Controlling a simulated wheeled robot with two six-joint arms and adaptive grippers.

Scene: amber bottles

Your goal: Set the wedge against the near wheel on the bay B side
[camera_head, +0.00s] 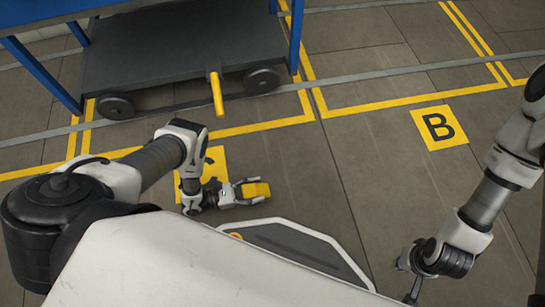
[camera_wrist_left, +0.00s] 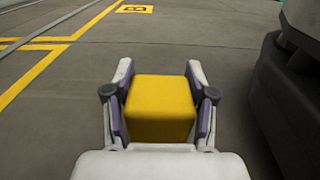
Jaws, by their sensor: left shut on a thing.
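The yellow wedge (camera_head: 256,190) is between the fingers of my left gripper (camera_head: 250,191), which is shut on it low in front of my base. In the left wrist view the wedge (camera_wrist_left: 160,108) fills the space between both fingers (camera_wrist_left: 160,80). The blue and dark cart (camera_head: 185,50) stands at the upper left. Its near wheel on the bay B side (camera_head: 262,81) is well above the wedge in the picture, apart from it. The other near wheel (camera_head: 115,106) is farther left. My right gripper (camera_head: 411,290) is at the bottom right; its finger state is unclear.
A yellow bar (camera_head: 217,95) sticks out from the cart between the wheels. The bay B sign (camera_head: 438,127) lies on the floor at right. Another yellow floor sign (camera_head: 217,160) is partly hidden by my left arm. The floor between wedge and wheel looks clear.

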